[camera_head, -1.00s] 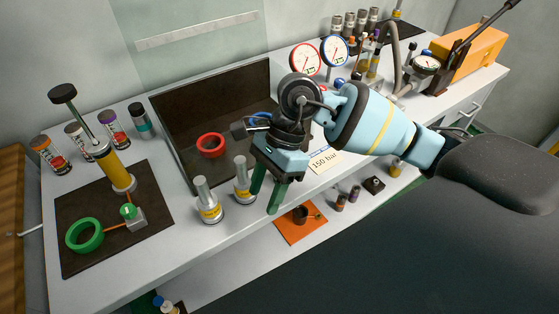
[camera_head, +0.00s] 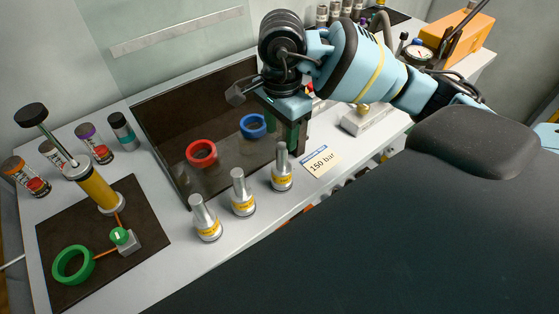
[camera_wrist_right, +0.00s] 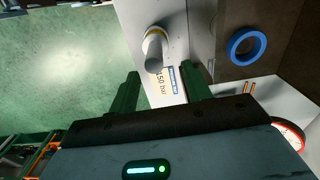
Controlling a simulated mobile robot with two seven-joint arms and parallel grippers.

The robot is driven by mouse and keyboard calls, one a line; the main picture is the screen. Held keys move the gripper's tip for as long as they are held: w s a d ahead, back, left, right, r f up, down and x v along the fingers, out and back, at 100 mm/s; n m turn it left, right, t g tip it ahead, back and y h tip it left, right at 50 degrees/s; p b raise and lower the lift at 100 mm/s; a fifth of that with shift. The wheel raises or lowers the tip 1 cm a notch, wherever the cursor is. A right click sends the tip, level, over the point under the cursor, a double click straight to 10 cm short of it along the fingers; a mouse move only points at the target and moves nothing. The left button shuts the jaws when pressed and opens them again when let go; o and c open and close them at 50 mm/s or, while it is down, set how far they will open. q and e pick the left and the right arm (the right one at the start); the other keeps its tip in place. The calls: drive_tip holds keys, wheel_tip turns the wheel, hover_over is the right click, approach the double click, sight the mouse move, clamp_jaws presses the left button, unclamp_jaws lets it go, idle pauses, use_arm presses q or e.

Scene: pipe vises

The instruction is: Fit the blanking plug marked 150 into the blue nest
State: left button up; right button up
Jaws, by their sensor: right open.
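Three metal plugs with yellow bands stand in a row on the bench: a left one (camera_head: 207,222), a middle one (camera_head: 243,196) and a right one (camera_head: 282,172). Their band markings are too small to read. The blue ring-shaped nest (camera_head: 262,131) lies in the dark tray; it also shows in the right wrist view (camera_wrist_right: 233,56). My right gripper (camera_head: 288,146) is open and empty, its green fingers just behind and above the right plug. In the right wrist view a plug (camera_wrist_right: 153,48) stands ahead of the open fingers (camera_wrist_right: 160,74). My left gripper is not in view.
The dark tray (camera_head: 165,140) also holds a red ring (camera_head: 202,153). A "150 bar" card (camera_head: 321,161) lies right of the plugs. A dark mat (camera_head: 60,225) at left carries a green ring (camera_head: 73,265) and a yellow hand pump (camera_head: 97,190). Several canisters stand behind it.

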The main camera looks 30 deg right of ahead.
sight(282, 158)
drive_tip(key=shift+f, duration=1.25)
drive_tip(key=f, duration=0.4)
drive_tip(key=shift+s+a+f+p, duration=0.15)
drive_tip(key=shift+s+p, duration=0.25)
drive_tip(key=shift+f, duration=0.45)
clamp_jaws()
